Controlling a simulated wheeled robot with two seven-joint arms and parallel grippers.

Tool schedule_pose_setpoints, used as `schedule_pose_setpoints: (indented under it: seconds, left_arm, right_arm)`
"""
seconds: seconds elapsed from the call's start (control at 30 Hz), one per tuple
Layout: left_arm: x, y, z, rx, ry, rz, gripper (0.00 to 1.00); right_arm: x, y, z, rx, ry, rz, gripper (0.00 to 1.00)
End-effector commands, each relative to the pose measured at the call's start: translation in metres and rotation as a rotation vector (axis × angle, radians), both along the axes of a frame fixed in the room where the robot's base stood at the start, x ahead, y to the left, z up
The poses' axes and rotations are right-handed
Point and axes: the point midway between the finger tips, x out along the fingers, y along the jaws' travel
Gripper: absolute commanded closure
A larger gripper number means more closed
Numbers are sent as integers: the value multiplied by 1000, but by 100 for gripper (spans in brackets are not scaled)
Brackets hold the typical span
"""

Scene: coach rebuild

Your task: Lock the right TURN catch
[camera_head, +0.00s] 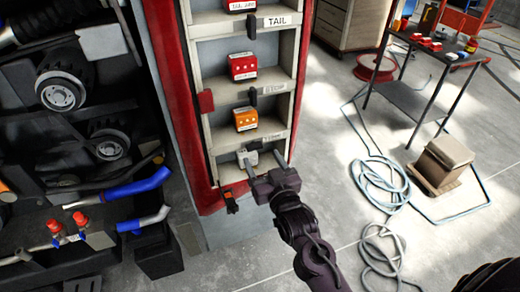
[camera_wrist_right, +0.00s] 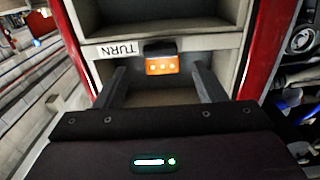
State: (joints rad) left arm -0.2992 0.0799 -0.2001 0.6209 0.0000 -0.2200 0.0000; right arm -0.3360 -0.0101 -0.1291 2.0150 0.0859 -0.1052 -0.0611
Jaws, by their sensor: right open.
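The TURN bay sits low in a red-framed cabinet, with an orange lamp block (camera_head: 245,119) in it. The lamp also shows in the right wrist view (camera_wrist_right: 162,66), where the TURN label (camera_wrist_right: 118,50) appears upside down. A black catch (camera_wrist_right: 160,47) is beside the label, at the lamp's edge; whether it is locked I cannot tell. My right gripper (camera_head: 263,167) is open in front of the cabinet's lower bays. In the wrist view its fingers (camera_wrist_right: 160,80) are spread either side of the lamp and catch, with nothing held. My left gripper is out of view.
Red lamp blocks (camera_head: 243,66) and black catches (camera_head: 253,95) are in the bays above. A pale block (camera_head: 247,158) sits in the lowest bay. Dark machinery with blue hoses (camera_head: 137,187) is at left. Hose coils (camera_head: 382,187) and a cardboard box (camera_head: 443,160) lie on the floor at right.

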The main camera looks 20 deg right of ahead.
Motion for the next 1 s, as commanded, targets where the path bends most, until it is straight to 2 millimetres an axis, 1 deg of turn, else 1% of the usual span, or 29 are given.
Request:
schedule_pose_setpoints:
  seconds: [0.03,0.1,0.2,0.3,0.43,0.63,0.67,0.9,1.0]
  left_arm:
    - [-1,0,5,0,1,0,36]
    - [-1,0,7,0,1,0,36]
    - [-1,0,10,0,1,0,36]
    - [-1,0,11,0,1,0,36]
    - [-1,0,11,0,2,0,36]
    - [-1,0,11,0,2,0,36]
    - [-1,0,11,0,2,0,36]
    - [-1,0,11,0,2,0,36]
    - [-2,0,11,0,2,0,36]
  right_arm:
    - [10,0,3,1,-2,-1,36]
    - [21,1,3,1,-1,0,36]
    - [33,1,2,1,0,1,36]
    - [41,2,1,0,1,1,36]
    - [46,2,0,0,2,1,36]
    - [46,2,-1,0,2,1,36]
    - [46,2,-1,0,2,1,39]
    - [46,2,-1,0,2,1,70]
    - [45,2,-1,0,2,1,81]
